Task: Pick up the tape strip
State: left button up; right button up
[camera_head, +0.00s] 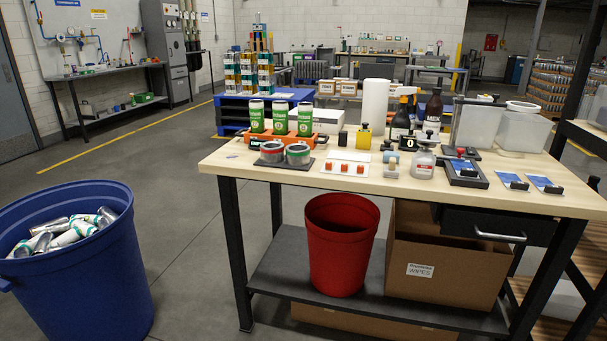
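The wooden workbench (215,163) stands ahead, right of centre. Two tape rolls, one red-rimmed (272,153) and one with green and red on it (298,154), sit on a dark holder near the front edge. Right of them lies a white card (326,168) with three small red pieces (345,169) in a row. A small pale bluish mark or scrap (232,156) shows near the bench's left end. I cannot tell for sure which of these is the tape strip. Neither of my grippers is in view.
Three green cans (280,118) stand in an orange holder (262,141) behind the rolls. Bottles, clear bins (525,130) and small pads crowd the right side. A blue barrel of cans (80,275) stands left; a red bin (342,245) is under the bench.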

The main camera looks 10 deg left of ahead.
aim_at(344, 167)
jog(key=u, duration=3.6)
jog(key=i, duration=0.15)
jog(key=z, duration=2.05)
jog(key=i, duration=1.25)
jog(key=z, duration=0.3)
